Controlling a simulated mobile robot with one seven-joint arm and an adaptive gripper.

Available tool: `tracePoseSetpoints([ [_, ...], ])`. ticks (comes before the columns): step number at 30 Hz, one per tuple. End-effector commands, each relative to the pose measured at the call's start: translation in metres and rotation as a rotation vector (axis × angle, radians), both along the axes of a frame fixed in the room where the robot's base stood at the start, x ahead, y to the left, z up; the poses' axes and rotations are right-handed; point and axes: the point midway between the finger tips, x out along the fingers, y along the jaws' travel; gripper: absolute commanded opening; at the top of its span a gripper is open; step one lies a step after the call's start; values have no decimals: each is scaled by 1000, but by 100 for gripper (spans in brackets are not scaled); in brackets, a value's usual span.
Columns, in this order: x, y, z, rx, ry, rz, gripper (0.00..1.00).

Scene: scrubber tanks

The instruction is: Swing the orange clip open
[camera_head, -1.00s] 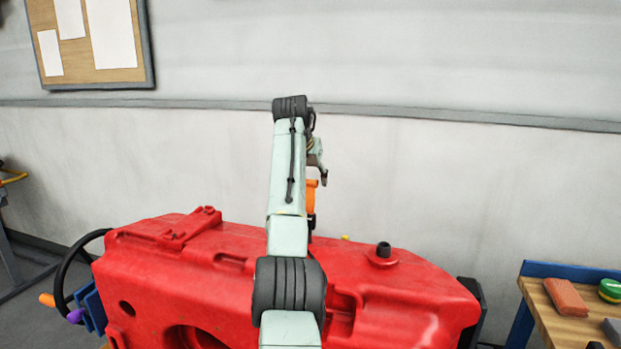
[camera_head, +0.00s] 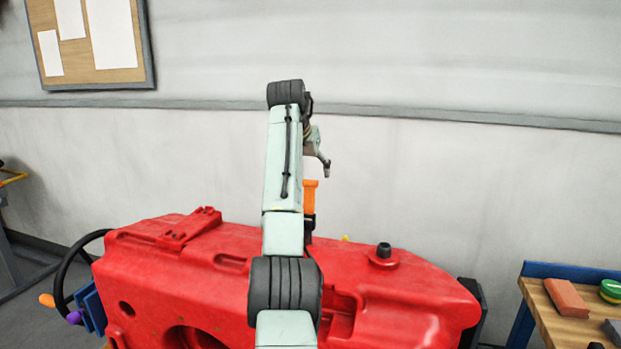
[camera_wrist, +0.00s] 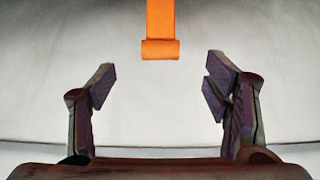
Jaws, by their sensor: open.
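The orange clip (camera_head: 309,198) stands upright on a dark mount at the back of the red tank (camera_head: 215,275), just right of my arm. In the wrist view, the clip (camera_wrist: 160,22) hangs in from the top edge, with a lipped end toward my gripper. My gripper (camera_wrist: 158,82) is open, and its two dark fingers stand wide apart with nothing between them. The clip lies ahead of the gap, roughly centred, and does not touch either finger. In the head view, my gripper (camera_head: 325,170) shows small, above and slightly right of the clip. My arm hides part of the tank.
A black-capped port (camera_head: 383,255) stands on the tank's right top. A steering wheel (camera_head: 75,275) is at the left. A workbench (camera_head: 545,300) with a red-brown block (camera_head: 567,299) is at the right. The plain wall behind leaves free room above the tank.

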Motion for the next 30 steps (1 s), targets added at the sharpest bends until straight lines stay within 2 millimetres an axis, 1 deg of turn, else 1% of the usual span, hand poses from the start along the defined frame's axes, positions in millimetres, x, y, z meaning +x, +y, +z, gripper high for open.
tracePoseSetpoints([
  [1, -6, 3, 11, 0, -5, 1, 71],
  [6, -26, 9, 39, 0, -3, 1, 71],
  [9, -34, 12, 51, 0, -2, 1, 71],
  [12, -39, 13, 58, 1, 0, 1, 71],
  [17, -43, 14, 62, 0, 1, 0, 71],
  [25, -41, 16, 61, -1, -7, 5, 71],
  [26, -39, 19, 61, -4, -19, 10, 71],
  [28, -30, 33, 59, -14, -76, 41, 71],
  [29, -25, 43, 59, -22, -115, 62, 71],
  [30, -17, 60, 60, -34, -182, 97, 71],
])
